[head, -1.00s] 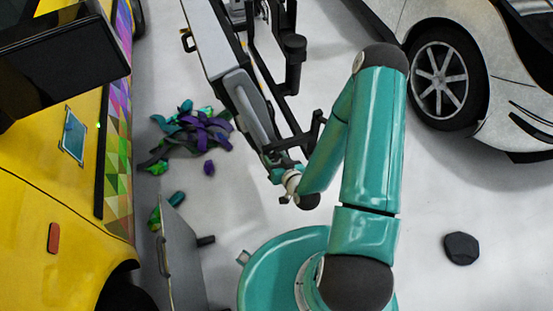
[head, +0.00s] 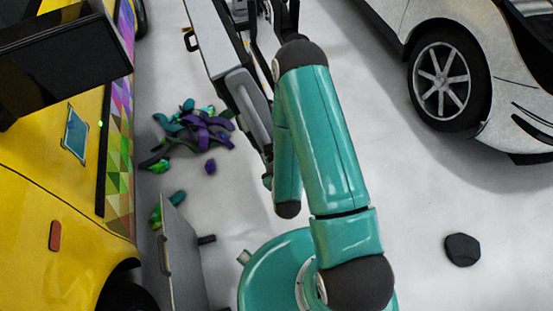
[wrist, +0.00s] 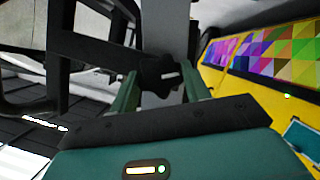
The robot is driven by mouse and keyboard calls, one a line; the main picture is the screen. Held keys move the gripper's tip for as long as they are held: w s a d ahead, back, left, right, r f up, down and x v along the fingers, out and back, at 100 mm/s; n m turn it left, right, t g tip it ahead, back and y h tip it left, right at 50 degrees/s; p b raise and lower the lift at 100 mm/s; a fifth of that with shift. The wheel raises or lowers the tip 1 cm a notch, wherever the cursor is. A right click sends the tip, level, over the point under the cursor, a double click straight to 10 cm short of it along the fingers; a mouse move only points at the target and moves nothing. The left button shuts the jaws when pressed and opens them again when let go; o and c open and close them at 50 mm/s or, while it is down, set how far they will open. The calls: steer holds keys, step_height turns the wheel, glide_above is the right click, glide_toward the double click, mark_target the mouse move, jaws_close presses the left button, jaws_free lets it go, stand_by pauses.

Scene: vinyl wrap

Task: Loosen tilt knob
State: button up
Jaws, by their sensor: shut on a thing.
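The tilt knob (wrist: 158,72) is a dark lobed knob in the middle of the wrist view, in front of a grey upright post (wrist: 166,25). My gripper (wrist: 160,88) has its two green fingers on either side of the knob and is shut on it. In the head view, my arm hides the knob and the gripper. The grey-and-black stand (head: 240,85) shows left of my arm, its lower end partly covered by my arm.
A yellow car (head: 50,210) with a coloured wrap stands left, and a white car (head: 505,90) right. Purple, teal and green scraps (head: 195,130) lie on the floor. A grey panel (head: 183,260) stands at lower left. A dark lump (head: 462,249) lies right. Floor right of my arm is mostly clear.

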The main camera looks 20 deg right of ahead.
steer(key=shift+a, duration=0.1)
stand_by(0.5)
steer(key=o, duration=1)
steer(key=shift+s+r, duration=0.1)
steer(key=shift+s, duration=0.05)
